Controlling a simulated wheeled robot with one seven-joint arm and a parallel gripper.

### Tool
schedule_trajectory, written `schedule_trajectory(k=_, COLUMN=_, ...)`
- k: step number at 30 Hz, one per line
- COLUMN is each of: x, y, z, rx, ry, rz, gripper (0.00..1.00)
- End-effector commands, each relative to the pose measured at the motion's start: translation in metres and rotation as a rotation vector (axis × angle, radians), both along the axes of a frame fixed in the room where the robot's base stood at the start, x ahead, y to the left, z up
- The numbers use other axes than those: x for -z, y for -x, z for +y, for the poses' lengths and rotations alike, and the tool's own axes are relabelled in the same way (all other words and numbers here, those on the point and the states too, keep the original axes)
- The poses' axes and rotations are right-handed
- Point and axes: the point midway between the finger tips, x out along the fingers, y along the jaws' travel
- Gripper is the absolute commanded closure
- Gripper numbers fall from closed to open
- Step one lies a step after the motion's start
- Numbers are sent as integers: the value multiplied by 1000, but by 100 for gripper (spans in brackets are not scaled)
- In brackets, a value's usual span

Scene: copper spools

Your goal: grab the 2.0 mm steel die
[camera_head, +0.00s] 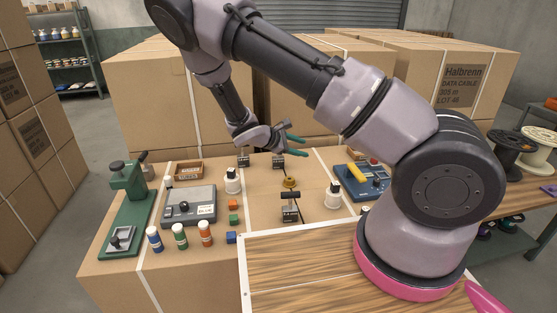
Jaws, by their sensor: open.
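My gripper (297,145) has green fingertips spread apart with nothing between them. It hangs over the far part of the cardboard-topped work surface, pointing right. Small dark blocks with pale labels may be dies: one at the back left (243,160), one at the back right (278,162) just below the gripper in the picture, and one nearer the front (290,214) with a black T-shaped handle above it. The labels are too small to read, so I cannot tell which is the 2.0 mm steel die. A brass-coloured round piece (290,183) sits between the back and front blocks.
White bottles stand left (233,182) and right (333,196). A grey scale (189,205), green press (126,208), several small paint bottles (179,236) and coloured cubes (233,219) fill the left. A blue device (362,182) is at right. Tall cartons (180,95) stand behind.

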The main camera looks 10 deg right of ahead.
Motion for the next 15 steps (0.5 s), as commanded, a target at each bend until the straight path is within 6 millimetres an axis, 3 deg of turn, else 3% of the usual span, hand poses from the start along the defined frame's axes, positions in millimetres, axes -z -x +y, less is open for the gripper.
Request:
schedule_trajectory(k=1, x=14, y=-6, z=6, rx=-80, ry=82, rz=26, gripper=49)
schedule_trajectory(k=6, x=47, y=-31, z=28, rx=-347, ry=351, rz=97, gripper=49)
schedule_trajectory(k=15, x=86, y=-60, z=75, rx=-703, ry=727, rz=188, gripper=49)
